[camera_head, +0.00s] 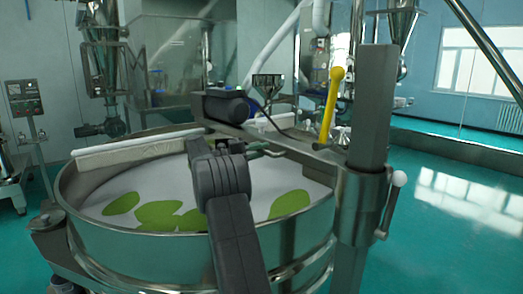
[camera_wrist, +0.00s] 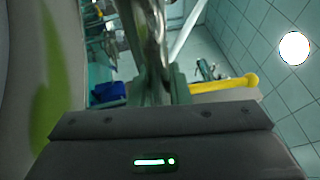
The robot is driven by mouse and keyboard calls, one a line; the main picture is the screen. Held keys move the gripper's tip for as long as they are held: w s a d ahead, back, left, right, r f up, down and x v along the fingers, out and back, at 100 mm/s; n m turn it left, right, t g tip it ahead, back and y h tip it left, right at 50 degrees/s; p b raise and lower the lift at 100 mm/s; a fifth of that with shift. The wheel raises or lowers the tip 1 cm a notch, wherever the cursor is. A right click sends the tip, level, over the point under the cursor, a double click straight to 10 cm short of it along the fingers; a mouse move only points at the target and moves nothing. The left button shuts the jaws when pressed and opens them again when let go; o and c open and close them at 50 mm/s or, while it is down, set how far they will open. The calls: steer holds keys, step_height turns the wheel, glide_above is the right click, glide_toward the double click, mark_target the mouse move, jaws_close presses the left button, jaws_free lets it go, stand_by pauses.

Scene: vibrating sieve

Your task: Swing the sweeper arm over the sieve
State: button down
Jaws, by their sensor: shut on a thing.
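The sieve (camera_head: 285,262) is a large round steel drum with a pale surface and several green patches, in the head view. The sweeper arm (camera_head: 305,153) is a dark beam running left from a grey post over the sieve; a blue-black motor (camera_head: 228,107) sits on it and a long whitish bar (camera_head: 140,149) lies across the drum's back left. A yellow handle (camera_head: 333,105) stands upright near the post. My gripper (camera_head: 268,151) is at the beam, shut on part of the sweeper arm. In the wrist view my gripper (camera_wrist: 158,78) closes by a shiny metal piece; the exact contact is unclear.
The grey post (camera_head: 368,110) rises at the drum's right side, with a white-knobbed lever (camera_head: 396,190) on its clamp. A control box on a stand (camera_head: 24,98) is at the far left. The green floor on the right is clear.

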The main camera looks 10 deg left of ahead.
steer(key=shift+f, duration=0.2)
steer(key=c, duration=1.4)
jaws_free()
steer(key=shift+w+d, duration=0.1)
steer(key=shift+w, duration=0.05)
steer(key=shift+o, duration=0.2)
steer(key=shift+r, duration=0.1)
steer(key=b+v, duration=0.2)
steer(key=v, duration=1.2)
